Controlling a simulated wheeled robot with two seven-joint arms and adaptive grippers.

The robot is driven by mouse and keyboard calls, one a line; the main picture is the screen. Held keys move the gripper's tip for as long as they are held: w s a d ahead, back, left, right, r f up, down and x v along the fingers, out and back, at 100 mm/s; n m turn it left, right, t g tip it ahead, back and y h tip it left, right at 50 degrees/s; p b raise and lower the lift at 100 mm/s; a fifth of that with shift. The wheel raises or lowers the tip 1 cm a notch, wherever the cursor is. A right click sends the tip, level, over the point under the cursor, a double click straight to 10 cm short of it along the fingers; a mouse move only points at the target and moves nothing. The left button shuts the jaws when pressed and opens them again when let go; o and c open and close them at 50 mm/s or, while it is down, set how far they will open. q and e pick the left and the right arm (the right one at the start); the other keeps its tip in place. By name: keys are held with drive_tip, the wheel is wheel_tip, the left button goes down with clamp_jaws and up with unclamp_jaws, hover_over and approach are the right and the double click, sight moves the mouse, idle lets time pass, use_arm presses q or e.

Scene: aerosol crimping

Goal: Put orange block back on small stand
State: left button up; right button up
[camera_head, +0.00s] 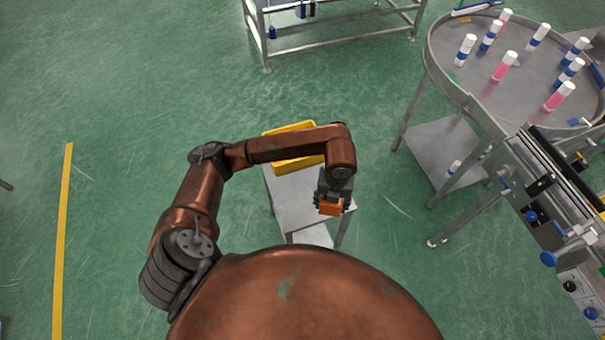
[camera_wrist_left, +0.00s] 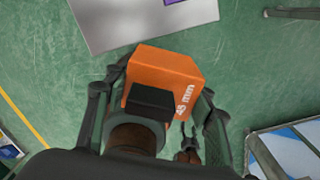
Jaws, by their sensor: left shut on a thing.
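The orange block (camera_head: 331,209) is in my left gripper (camera_head: 330,200), at the right edge of the small grey stand (camera_head: 292,205) in the head view. In the left wrist view the block (camera_wrist_left: 170,72) sits between the two fingers of the left gripper (camera_wrist_left: 158,100), and "45 mm" is printed on one face. The stand's bare top (camera_wrist_left: 115,25) shows beyond the block in that view, with floor visible between them. The block appears held up, clear of the stand top. My right gripper is in neither view.
A yellow tray (camera_head: 283,166) lies on the far part of the stand, partly behind my left arm. A round metal table (camera_head: 480,62) with several white-capped bottles stands at the right, next to a machine (camera_head: 555,205). Green floor is open at the left.

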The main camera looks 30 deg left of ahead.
use_arm(q)
drive_tip(key=n, duration=0.3)
drive_tip(key=d+f+n, duration=0.1)
drive_tip(key=n, duration=0.1)
drive_tip(key=shift+s, duration=0.15)
drive_tip(key=shift+n, duration=0.3)
drive_tip(key=shift+a+f, duration=0.15)
drive_tip(key=shift+a, duration=0.1)
drive_tip(key=w+a+f+p, duration=0.1)
drive_tip(key=a+f, duration=0.3)
drive_tip(key=a, duration=0.5)
approach(299, 206)
drive_tip(key=shift+s+d+n, duration=0.15)
drive_tip(key=shift+d+n, duration=0.15)
drive_tip(key=shift+d, duration=0.5)
drive_tip(key=shift+a+f, duration=0.55)
drive_tip(key=shift+f, duration=0.15)
wheel_tip(299, 206, down, 3)
drive_tip(key=shift+a+f+p, duration=0.1)
drive_tip(key=shift+a+p, duration=0.05)
drive_tip(key=shift+p, duration=0.15)
drive_tip(key=shift+f, duration=0.15)
drive_tip(key=shift+f, duration=0.1)
